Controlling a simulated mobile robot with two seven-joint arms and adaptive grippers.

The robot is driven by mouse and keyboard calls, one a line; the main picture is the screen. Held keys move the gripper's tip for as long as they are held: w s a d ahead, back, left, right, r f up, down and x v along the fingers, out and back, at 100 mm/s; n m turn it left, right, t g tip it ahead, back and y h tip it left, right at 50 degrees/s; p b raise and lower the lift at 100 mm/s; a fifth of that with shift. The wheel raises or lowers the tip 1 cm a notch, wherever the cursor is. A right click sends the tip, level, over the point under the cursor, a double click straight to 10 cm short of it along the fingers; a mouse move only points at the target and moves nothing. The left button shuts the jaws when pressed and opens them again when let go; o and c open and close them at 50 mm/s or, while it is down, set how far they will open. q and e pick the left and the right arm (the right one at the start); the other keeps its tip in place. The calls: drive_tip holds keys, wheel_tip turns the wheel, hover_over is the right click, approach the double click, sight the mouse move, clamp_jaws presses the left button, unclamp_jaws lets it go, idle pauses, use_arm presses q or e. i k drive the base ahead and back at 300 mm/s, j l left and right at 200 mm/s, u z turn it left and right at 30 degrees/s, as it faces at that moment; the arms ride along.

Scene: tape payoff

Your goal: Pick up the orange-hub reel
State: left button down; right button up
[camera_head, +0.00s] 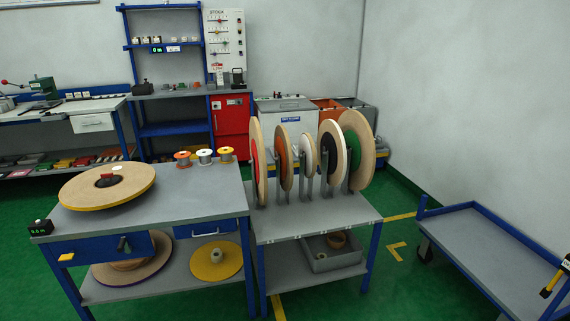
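The orange-hub reel (284,150) stands upright in a rack on the grey table (318,219) in the middle of the head view. It is the second reel from the left, beside the larger red-hub reel (259,170). A smaller white-hub reel (308,154) stands on its other side. A grey upright of the rack covers part of its lower side. Neither of my grippers shows in the view.
A black-hub reel (332,150) and a green-hub reel (360,150) stand further right. The left bench (195,205) carries a large flat reel (106,186) and three small spools. A grey cart (490,255) stands at the right, with green floor between.

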sight(283, 145)
drive_tip(key=i+j, duration=0.1)
drive_tip(key=z, duration=3.25)
drive_tip(key=j+u, duration=0.15)
drive_tip(key=u, duration=1.15)
drive_tip(key=i+j+u, duration=0.1)
drive_tip(key=u, duration=0.35)
drive_tip(key=i+u, duration=0.35)
drive_tip(key=u, duration=0.15)
drive_tip(key=i+l+u, duration=0.1)
drive_tip(key=u, duration=0.35)
drive_tip(key=i+l+u, duration=0.3)
drive_tip(key=i, duration=0.15)
drive_tip(key=i+l+u, duration=0.25)
drive_tip(key=i+l, duration=0.2)
